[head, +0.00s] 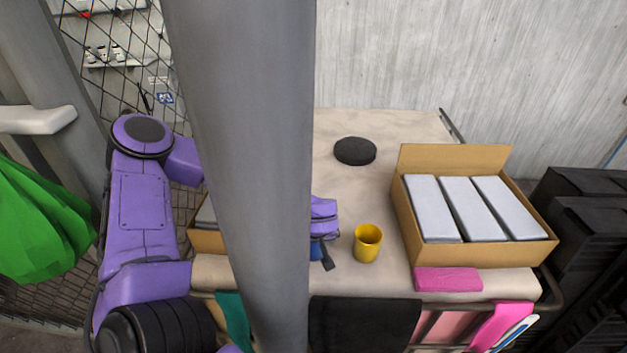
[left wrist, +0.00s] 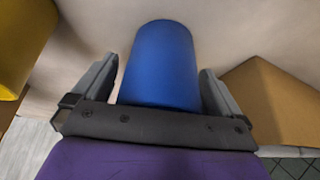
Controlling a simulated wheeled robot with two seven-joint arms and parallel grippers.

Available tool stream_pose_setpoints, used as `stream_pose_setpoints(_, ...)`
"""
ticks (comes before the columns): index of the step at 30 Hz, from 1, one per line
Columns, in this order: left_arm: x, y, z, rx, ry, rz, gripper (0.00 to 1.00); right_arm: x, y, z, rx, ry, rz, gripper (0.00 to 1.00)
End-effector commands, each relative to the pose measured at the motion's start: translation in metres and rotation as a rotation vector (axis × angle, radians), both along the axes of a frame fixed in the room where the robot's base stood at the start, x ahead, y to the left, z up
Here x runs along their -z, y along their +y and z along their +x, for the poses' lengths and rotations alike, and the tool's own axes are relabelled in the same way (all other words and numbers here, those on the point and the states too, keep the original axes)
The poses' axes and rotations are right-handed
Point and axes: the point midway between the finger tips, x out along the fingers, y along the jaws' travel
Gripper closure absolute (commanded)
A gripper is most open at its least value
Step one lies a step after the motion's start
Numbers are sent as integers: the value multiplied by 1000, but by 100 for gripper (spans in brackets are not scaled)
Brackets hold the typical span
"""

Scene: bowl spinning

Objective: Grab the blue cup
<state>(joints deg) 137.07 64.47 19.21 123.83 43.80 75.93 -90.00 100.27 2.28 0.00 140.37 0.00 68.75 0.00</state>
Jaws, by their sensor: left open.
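The blue cup (left wrist: 160,62) stands between the two fingers of my left gripper (left wrist: 157,75) in the left wrist view. The fingers are open, one on each side of the cup, with a narrow gap showing on both sides. The cup's lower part is hidden by the gripper's palm. In the head view only a small blue patch of the cup (head: 316,251) shows beside my left gripper (head: 328,258), mostly hidden by a grey column. My right gripper is in neither view.
A yellow cup (head: 367,243) stands just right of the gripper, also in the left wrist view (left wrist: 22,40). An open cardboard box (head: 405,225) with white packs is farther right. A black disc (head: 355,151) lies at the back. Another box (left wrist: 270,95) is close on the other side.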

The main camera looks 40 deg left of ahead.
Motion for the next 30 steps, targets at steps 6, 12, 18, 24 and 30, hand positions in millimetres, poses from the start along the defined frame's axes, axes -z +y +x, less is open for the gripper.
stream_pose_setpoints(6,2,1,1,1,-2,0,0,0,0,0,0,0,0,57)
stream_pose_setpoints(12,2,1,1,0,-1,0,51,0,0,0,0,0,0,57)
stream_pose_setpoints(18,1,1,1,0,-1,0,51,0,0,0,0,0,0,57)
stream_pose_setpoints(24,-13,1,2,-1,-5,0,51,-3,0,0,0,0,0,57)
stream_pose_setpoints(30,-59,1,2,0,-10,0,51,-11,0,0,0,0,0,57)
